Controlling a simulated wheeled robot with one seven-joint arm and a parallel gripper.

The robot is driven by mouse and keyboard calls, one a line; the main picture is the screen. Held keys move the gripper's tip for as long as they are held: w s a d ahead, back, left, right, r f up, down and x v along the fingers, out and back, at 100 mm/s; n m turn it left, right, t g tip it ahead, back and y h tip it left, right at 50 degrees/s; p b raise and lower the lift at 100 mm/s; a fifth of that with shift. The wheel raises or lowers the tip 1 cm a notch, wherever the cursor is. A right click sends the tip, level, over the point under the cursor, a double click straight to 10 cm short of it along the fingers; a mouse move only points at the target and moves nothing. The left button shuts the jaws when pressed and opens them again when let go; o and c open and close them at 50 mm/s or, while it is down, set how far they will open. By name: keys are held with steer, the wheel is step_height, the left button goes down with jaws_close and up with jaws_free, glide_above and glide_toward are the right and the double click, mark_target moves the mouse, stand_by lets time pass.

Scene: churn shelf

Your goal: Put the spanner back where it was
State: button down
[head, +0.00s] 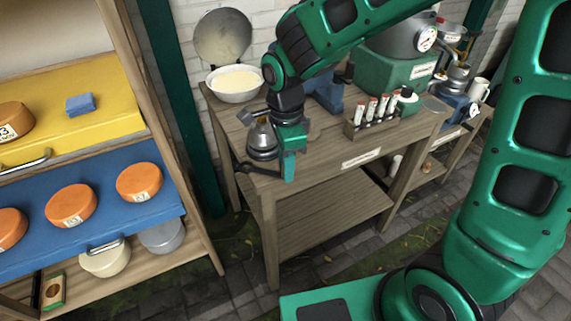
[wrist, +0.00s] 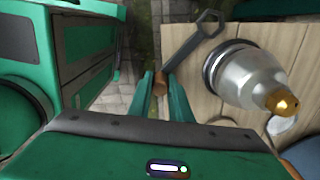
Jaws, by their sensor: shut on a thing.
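The spanner (wrist: 186,50) is dark grey with an open ring at its far end and a brown butt at its near end. My gripper (wrist: 161,82) is shut on the butt end, and the ring end points away over the wooden table top (wrist: 181,22). In the head view my gripper (head: 289,172) is at the front left corner of the wooden table (head: 330,148). A dark bar, the spanner (head: 257,170), sticks out to its left there. Whether the spanner touches the table is unclear.
A silver dome with a brass tip (wrist: 240,75) stands close beside the spanner; it also shows in the head view (head: 262,140). A white bowl (head: 236,83), a rack of red-capped tubes (head: 372,120) and a green machine (head: 395,70) stand farther back. A shelf with orange rounds (head: 71,205) is left.

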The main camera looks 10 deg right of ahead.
steer(key=c, duration=1.6)
jaws_free()
step_height(320, 180, up, 12)
steer(key=shift+r, duration=0.15)
steer(key=s+d+n, duration=0.3)
steer(key=d, duration=0.7)
steer(key=s+d+n, duration=0.2)
steer(key=s+d, duration=0.1)
steer(key=d, duration=0.8)
steer(key=s+d+f+n, duration=0.1)
steer(key=s+d+n, duration=0.1)
steer(key=s+d, duration=0.1)
steer(key=s+d+f+n, duration=0.1)
steer(key=s+d, duration=0.2)
steer(key=s, duration=0.2)
steer(key=s+d+f+n, duration=0.2)
steer(key=s+d, duration=0.1)
steer(key=s, duration=0.2)
steer(key=shift+s+d+n, duration=0.1)
steer(key=shift+d+n, duration=0.1)
steer(key=shift+n, duration=0.1)
